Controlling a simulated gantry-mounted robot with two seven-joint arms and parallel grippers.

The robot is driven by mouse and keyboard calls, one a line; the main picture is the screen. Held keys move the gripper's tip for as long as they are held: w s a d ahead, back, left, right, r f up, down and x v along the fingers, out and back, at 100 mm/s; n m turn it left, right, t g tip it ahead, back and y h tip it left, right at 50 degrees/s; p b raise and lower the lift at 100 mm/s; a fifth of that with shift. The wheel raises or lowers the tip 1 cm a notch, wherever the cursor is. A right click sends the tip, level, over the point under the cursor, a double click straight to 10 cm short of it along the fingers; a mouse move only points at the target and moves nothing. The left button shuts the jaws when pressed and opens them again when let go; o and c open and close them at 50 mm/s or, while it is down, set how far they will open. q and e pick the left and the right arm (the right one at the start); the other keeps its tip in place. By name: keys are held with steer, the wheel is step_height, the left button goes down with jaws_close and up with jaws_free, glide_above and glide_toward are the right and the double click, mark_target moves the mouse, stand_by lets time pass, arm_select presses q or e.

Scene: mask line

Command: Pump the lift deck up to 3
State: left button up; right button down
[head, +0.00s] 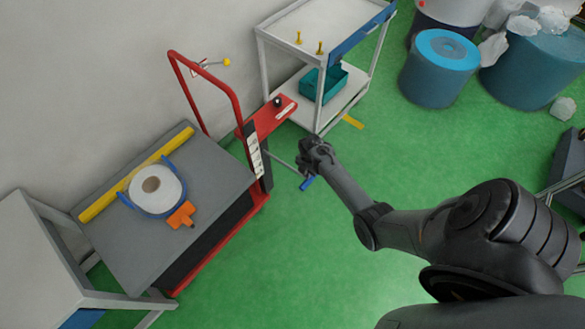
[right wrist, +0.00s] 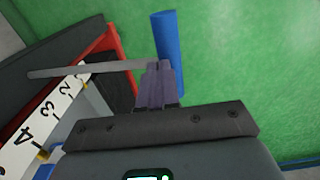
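The lift deck (head: 215,185) is a grey platform on a red-framed lift against the wall, carrying a white roll (head: 158,188) in a blue cradle. A white number scale (head: 255,155) stands at its right end; the right wrist view shows the scale (right wrist: 45,115) with 2, 3 and 4. A grey pump lever (right wrist: 95,70) ends at a blue handle (head: 307,184), also in the right wrist view (right wrist: 168,45). My right gripper (head: 312,160) is at the lever's handle end, fingers together (right wrist: 155,85), overlapping the lever in view. Contact is unclear. My left gripper is out of view.
A white table (head: 35,250) stands left of the lift. A white cart (head: 300,75) with a teal bin (head: 322,85) is behind. Blue drums (head: 440,65) stand at the back right. The green floor in front is clear.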

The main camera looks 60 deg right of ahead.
step_height(320, 180, down, 11)
steer(key=b, duration=0.8)
steer(key=shift+w+r, duration=0.2)
steer(key=shift+w, duration=0.15)
stand_by(0.4)
steer(key=r+p, duration=0.4)
steer(key=p, duration=0.1)
steer(key=s+r+p, duration=0.1)
steer(key=r+p, duration=0.8)
steer(key=p, duration=0.1)
steer(key=shift+s+r, duration=0.2)
steer(key=shift+r, duration=0.1)
steer(key=shift+s+a+r+p, duration=0.1)
steer(key=shift+s+r+p, duration=0.15)
steer(key=shift+p, duration=0.1)
steer(key=shift+w+r, duration=0.25)
steer(key=shift+w, duration=0.1)
steer(key=shift+f, duration=0.15)
